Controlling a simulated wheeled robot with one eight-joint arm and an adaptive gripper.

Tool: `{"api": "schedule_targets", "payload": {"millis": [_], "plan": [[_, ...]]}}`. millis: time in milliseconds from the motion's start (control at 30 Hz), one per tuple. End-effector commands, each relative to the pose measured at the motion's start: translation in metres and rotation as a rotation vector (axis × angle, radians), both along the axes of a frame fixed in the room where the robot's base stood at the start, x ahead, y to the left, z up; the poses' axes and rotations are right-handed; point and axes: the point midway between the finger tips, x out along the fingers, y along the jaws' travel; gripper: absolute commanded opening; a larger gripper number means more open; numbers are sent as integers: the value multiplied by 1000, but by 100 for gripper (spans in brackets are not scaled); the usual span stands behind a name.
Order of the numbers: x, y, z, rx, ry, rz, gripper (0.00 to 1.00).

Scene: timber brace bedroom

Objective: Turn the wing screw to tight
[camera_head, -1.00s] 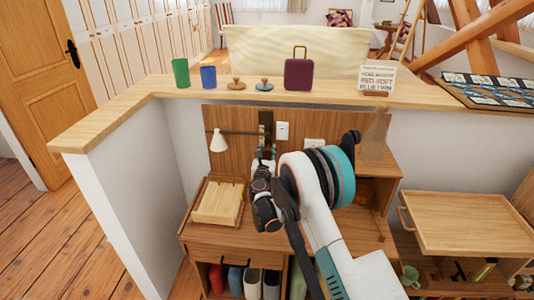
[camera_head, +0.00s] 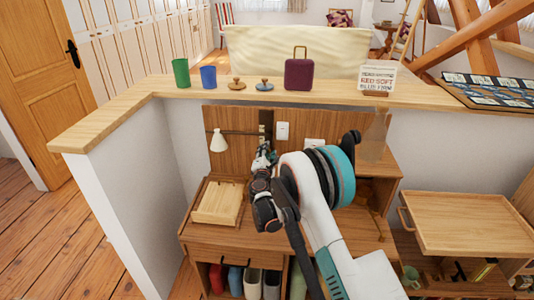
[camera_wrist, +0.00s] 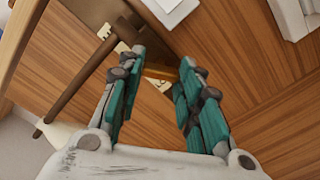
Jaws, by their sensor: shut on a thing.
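The wing screw is a yellow brass-coloured piece (camera_wrist: 160,71) between my fingertips in the wrist view; only part of it shows, and how far it is turned cannot be told. My gripper (camera_wrist: 162,63) is shut on it, with a teal-padded finger on either side. In the head view my gripper (camera_head: 264,158) is at the wooden back panel, just below a dark bracket plate (camera_head: 265,118), and it hides the screw there. A lamp with a dark rod (camera_wrist: 78,66) and a white shade (camera_head: 218,141) is attached beside it.
A wooden tray (camera_head: 217,203) lies on the desk below. The ledge above holds a green cup (camera_head: 181,73), a blue cup (camera_head: 208,77) and a purple case (camera_head: 298,74).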

Motion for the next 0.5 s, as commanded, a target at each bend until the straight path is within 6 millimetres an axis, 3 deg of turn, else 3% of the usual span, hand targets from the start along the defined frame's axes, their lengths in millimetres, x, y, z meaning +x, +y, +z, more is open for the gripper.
{"api": "schedule_targets", "payload": {"millis": [500], "plan": [[0,0,0,433,-15,-1,9]]}}
